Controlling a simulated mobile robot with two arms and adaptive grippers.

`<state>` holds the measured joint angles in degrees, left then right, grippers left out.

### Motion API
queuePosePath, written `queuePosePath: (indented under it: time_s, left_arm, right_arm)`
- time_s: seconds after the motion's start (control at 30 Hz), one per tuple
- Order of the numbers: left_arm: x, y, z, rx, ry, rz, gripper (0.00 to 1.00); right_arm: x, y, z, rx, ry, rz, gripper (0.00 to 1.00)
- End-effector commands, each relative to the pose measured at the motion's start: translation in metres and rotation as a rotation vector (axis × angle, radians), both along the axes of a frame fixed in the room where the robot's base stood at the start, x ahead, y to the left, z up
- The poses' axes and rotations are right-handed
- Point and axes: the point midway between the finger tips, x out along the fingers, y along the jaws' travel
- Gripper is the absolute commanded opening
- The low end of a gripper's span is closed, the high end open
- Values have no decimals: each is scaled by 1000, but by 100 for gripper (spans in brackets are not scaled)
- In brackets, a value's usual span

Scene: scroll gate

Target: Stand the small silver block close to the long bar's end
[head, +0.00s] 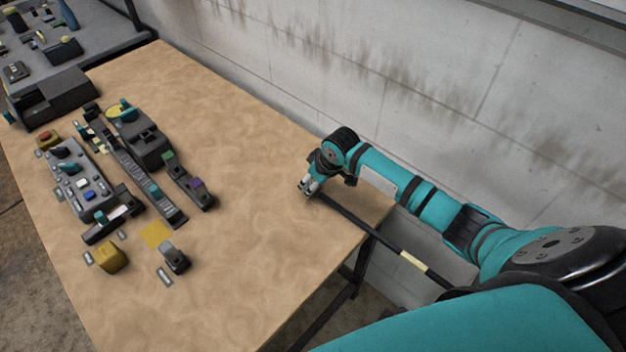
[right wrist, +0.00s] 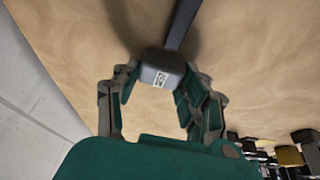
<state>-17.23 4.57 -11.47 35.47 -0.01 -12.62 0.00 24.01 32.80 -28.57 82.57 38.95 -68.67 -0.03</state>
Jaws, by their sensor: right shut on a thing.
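My right gripper (head: 308,188) is low over the right end of the wooden table, beside the near end of the long dark bar (head: 370,231). In the head view the bar slants past the table's right edge and has a pale yellow band. My left gripper is not in view.
On the table's left stand grey control panels (head: 85,187), a long rail (head: 135,168), a yellow block (head: 112,258) and a dark block (head: 175,258) near a yellow square (head: 156,235). The middle of the table (head: 245,200) is bare. A concrete wall (head: 370,80) runs behind.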

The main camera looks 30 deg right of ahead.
Motion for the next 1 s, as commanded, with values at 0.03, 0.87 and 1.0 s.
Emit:
queuePosePath:
  time_s: [0.03,0.87,1.0]
  left_arm:
    - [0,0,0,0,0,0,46]
    - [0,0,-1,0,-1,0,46]
    - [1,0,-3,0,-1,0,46]
  right_arm:
    - [0,0,0,0,-1,1,8]
    - [-2,-1,6,-1,-2,1,66]
    - [-10,-4,28,-1,-4,1,66]
